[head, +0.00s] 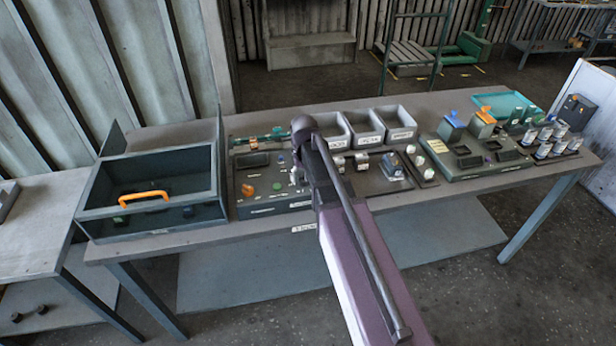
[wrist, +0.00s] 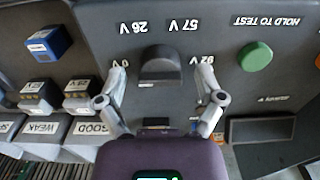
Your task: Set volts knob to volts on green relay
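The volts knob (wrist: 160,66) is dark and round-topped, on a grey panel in the wrist view. Where the knob points cannot be told. My gripper (wrist: 164,82) is open, one finger on each side of the knob, with gaps showing. In the head view my arm mostly hides the gripper and knob. A small green item (head: 118,219) lies in the open grey box; I cannot tell whether it is the green relay, or read any voltage on it.
A green hold-to-test button (wrist: 255,56) is beside the knob. Grey bins (head: 398,122) stand behind the panel. The open box has an orange handle (head: 143,196).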

